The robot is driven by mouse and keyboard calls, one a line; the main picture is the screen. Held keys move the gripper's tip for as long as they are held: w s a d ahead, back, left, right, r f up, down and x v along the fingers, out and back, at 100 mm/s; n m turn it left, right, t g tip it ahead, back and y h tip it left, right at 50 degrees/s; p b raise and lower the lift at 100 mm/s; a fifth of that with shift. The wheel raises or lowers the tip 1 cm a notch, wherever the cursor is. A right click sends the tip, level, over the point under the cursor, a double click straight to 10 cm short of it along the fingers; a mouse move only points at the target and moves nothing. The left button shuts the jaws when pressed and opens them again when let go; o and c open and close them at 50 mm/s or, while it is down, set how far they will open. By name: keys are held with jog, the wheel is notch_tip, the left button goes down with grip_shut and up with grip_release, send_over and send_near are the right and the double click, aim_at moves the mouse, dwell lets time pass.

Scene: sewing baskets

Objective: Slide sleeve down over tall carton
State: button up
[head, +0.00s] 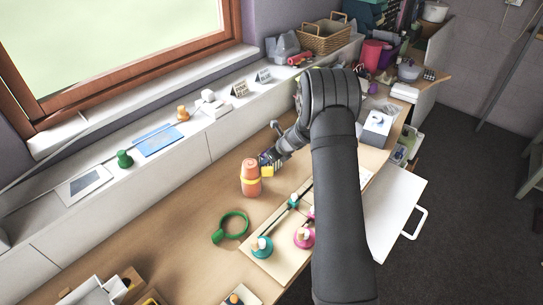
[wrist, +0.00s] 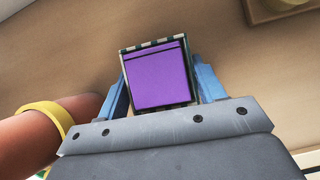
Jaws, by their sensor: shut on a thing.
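My gripper (wrist: 160,78) is shut on a square-sided piece, with one blue finger on its left and one on its right in the wrist view. The piece shows a purple face (wrist: 160,80) inside a thin dark-and-pale rim (wrist: 155,43). I take it for the sleeve, but cannot tell whether the purple is its inside or a carton in it. In the head view my gripper (head: 266,160) is low over the wooden bench, beside an orange bottle; a small yellow patch (head: 267,171) shows at its tip. I cannot make out the tall carton separately.
The orange bottle (head: 250,184) with a yellow band stands close to the gripper's left. A green ring (head: 231,227) lies in front. A pale board (head: 267,265) carries teal and pink knobbed pieces. The bench (head: 205,206) left of the bottle is bare.

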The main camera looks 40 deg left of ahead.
jog(key=shift+f, duration=0.25)
jog(key=o, duration=1.3)
jog(key=shift+c, duration=0.2)
jog(key=shift+r, duration=0.15)
jog(key=v, duration=1.7)
jog(key=shift+d, duration=0.1)
jog(key=x, duration=1.7)
